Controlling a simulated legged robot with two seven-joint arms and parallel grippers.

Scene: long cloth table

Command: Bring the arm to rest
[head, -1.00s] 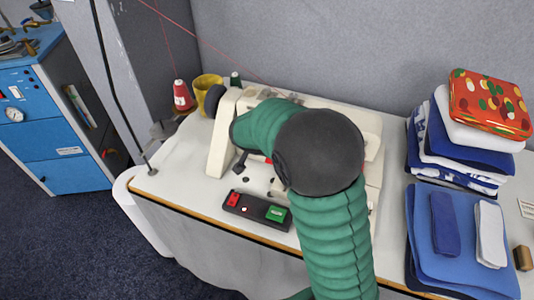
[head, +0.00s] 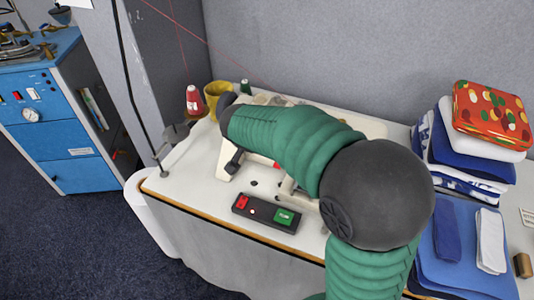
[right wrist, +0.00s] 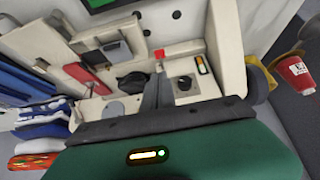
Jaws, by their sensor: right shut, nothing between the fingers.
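My right arm, in green padded sleeves with a dark round joint, comes in from the lower right in the head view. It bends at that joint and reaches left over the cream sewing machine (head: 230,150), hiding much of it. My right gripper (right wrist: 157,92) shows in the right wrist view, its two dark fingers together and empty. It is over the machine (right wrist: 225,45), whose parts lie around the fingers; I cannot tell whether it touches. The head view does not clearly show the fingers. My left gripper is in neither current view.
A black switch box (head: 267,213) with red and green buttons sits at the table's (head: 190,196) front edge. Folded cloths (head: 458,250) and a red patterned tin (head: 490,113) are at right.

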